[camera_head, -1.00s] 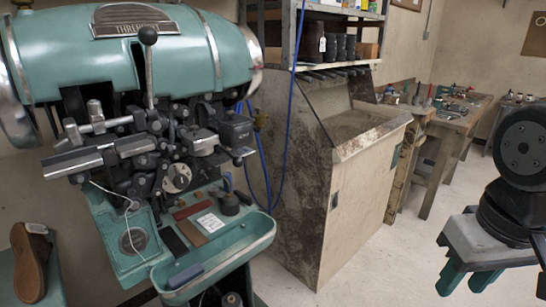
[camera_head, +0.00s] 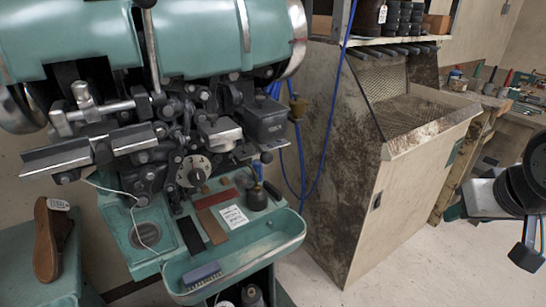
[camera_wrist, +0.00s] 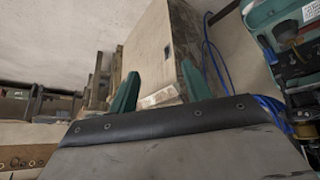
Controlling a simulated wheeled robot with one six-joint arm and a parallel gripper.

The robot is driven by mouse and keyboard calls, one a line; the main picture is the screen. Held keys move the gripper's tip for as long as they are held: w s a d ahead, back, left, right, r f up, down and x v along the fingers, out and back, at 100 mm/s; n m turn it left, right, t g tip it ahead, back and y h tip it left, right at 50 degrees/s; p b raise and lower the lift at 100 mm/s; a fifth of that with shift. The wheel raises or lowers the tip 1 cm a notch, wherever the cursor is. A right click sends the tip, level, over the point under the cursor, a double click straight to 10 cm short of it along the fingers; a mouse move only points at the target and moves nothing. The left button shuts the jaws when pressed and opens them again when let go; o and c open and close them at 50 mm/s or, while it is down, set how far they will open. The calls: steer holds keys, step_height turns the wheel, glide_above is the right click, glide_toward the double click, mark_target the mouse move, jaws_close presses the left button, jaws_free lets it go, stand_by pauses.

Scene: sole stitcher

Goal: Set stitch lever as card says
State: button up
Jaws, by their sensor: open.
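The teal stitching machine (camera_head: 200,30) fills the left of the head view. A long metal lever (camera_head: 152,55) rises from its mechanism, its black ball knob cut by the top edge. A pale round dial (camera_head: 194,171) sits lower on the front. A white printed card (camera_head: 234,217) lies on the machine's teal tray; its print is too small to read. My gripper shows at the head view's right edge, well apart from the machine. In the wrist view my gripper (camera_wrist: 159,90) has its two green fingers apart, with nothing between them.
A brown shoe sole (camera_head: 50,240) with a tag stands at left. A brush (camera_head: 202,276) and several small items lie on the tray (camera_head: 285,240). A large dusty cabinet (camera_head: 350,190) stands right of the machine, with a blue cable between. Floor is clear in front of the cabinet.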

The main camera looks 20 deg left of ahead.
steer(key=w+a+f+n+t+y, duration=0.1)
steer(key=w+a+n+t+y, duration=0.15)
steer(key=w+a, duration=0.6)
steer(key=n+y, duration=0.5)
steer(key=y, duration=0.7)
glide_toward(271, 161)
steer(key=x, duration=0.4)
steer(key=shift+a+f+t, duration=0.1)
steer(key=shift+f+t, duration=0.1)
steer(key=shift+t, duration=0.15)
steer(key=x, duration=0.7)
steer(key=shift+w+a+r, duration=0.1)
steer(key=shift+a, duration=0.1)
